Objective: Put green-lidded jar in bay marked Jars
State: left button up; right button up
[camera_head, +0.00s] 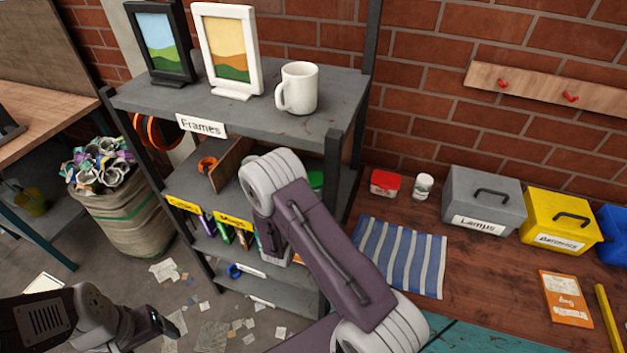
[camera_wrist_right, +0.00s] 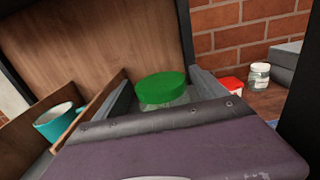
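The green-lidded jar shows in the right wrist view (camera_wrist_right: 162,90), upright, its clear body mostly hidden below the lid. A sliver of its green lid shows in the head view (camera_head: 316,180), at the right end of the middle shelf. My right gripper (camera_wrist_right: 163,84) has a grey finger on each side of the jar, both appearing to touch it. In the head view my right arm hides this gripper. My left gripper (camera_head: 165,325) is low at the left, away from the shelf; its opening is unclear. The middle shelf has yellow labels (camera_head: 233,222) I cannot read surely.
Wooden dividers (camera_head: 230,163) split the middle shelf; a teal cup (camera_wrist_right: 58,124) stands left of the jar. Frames and a white mug (camera_head: 298,88) stand on the top shelf (camera_head: 150,98). Right is a workbench with a striped cloth (camera_head: 398,255) and a grey Lamps box (camera_head: 483,200).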

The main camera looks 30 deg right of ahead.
jog(key=shift+r, duration=0.25)
jog(key=b+v, duration=0.1)
jog(key=v, duration=1.1)
jog(key=shift+f, duration=0.15)
